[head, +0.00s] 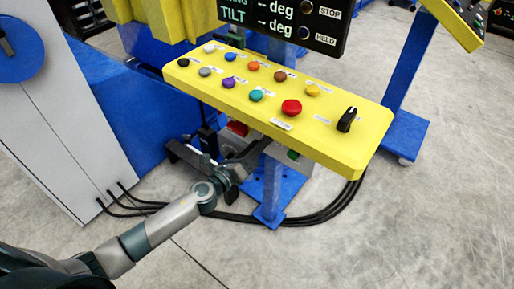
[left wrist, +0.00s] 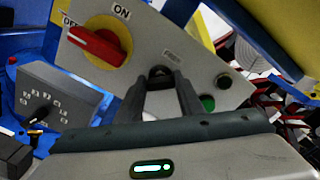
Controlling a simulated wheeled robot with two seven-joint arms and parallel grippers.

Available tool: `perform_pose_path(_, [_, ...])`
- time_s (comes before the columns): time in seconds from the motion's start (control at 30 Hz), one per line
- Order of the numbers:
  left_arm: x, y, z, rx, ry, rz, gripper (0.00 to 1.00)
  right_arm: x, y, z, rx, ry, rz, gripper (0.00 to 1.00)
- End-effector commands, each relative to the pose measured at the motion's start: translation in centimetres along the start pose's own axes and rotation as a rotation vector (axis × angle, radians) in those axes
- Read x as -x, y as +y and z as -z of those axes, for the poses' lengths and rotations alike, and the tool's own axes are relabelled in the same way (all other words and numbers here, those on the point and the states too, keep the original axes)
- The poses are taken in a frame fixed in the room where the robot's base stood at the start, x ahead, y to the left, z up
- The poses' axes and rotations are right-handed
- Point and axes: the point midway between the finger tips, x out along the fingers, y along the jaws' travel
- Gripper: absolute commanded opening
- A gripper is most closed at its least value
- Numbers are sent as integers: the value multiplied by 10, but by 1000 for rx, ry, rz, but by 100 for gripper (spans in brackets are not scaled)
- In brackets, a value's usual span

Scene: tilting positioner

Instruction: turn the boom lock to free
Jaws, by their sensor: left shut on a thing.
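In the left wrist view a black knob (left wrist: 161,74) sits on a grey panel (left wrist: 205,62), under a small label that I cannot read for certain. My left gripper (left wrist: 165,80) is shut on this knob, with one finger on each side of it. The knob's pointing direction is hidden by the fingers. In the head view my left gripper (head: 243,160) reaches in below the yellow console (head: 335,150), and the knob is hidden there. I cannot confirm from the label that this knob is the boom lock. My right gripper is not in view.
Beside the gripped knob are a red ON/OFF switch (left wrist: 97,45), a green button (left wrist: 207,103) and a black button (left wrist: 224,81). The console overhangs my gripper and carries several coloured buttons and a black selector (head: 347,120). Black cables (head: 325,208) lie on the floor.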

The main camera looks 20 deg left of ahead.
Motion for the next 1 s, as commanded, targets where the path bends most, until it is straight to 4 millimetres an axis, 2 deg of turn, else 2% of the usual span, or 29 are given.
perform_pose_path(0.6, [0,2,-1,580,-3,-1,12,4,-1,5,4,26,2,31])
perform_pose_path(1.0, [0,4,0,828,-3,-2,12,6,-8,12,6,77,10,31])
